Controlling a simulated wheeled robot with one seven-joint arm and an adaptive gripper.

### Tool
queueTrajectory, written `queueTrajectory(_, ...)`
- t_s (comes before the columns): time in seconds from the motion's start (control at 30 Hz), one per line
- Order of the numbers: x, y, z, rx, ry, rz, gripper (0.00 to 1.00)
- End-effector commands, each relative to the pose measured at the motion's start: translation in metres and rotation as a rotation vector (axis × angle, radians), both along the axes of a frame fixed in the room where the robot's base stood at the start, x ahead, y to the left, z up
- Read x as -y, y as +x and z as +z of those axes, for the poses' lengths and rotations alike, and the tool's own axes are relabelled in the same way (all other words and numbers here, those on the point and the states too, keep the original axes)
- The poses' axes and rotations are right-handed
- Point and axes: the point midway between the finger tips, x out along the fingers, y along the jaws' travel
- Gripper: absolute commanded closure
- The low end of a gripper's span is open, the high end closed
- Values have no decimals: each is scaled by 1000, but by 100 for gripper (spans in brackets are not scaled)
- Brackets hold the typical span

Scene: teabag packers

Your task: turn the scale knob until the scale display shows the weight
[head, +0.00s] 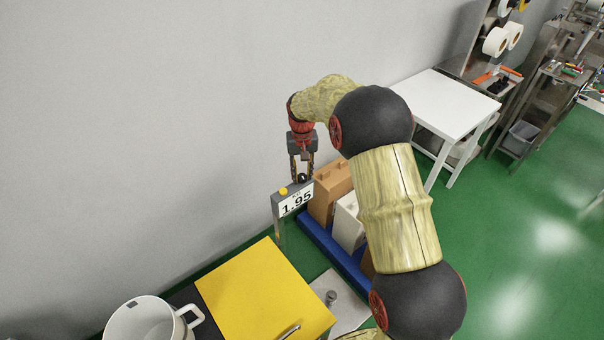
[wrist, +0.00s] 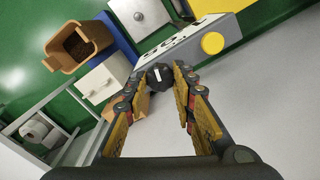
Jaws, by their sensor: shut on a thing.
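The scale display (head: 295,200) is a grey box on a post, and its white screen reads 1.95 in the head view. The wrist view shows the same display (wrist: 185,48) tilted, with part of its digits visible. The scale knob (wrist: 158,78) is dark with a white mark and sits at the edge of the display box. My gripper (head: 303,175) reaches down to it from above, and in the wrist view its fingers (wrist: 161,74) are closed on either side of the knob. A yellow button (wrist: 212,43) is on the display box beside the knob.
A blue platform (head: 316,233) below the display carries brown and white containers. A yellow-topped cabinet (head: 250,285) and a white pot (head: 135,322) are in front. A white table (head: 440,100) stands behind my arm. The grey wall (head: 140,120) is close on the left.

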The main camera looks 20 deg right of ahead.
Motion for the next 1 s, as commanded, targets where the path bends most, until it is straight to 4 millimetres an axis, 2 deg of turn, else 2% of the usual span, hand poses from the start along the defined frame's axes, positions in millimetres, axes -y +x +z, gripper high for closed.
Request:
queueTrajectory(0.17,0,0,0,1,0,1,99)
queueTrajectory(0.2,0,0,1,1,0,1,73)
queueTrajectory(0.5,0,0,0,1,0,1,56)
queueTrajectory(0.83,0,0,2,1,0,2,55)
queueTrajectory(1.0,0,1,20,4,0,2,55)
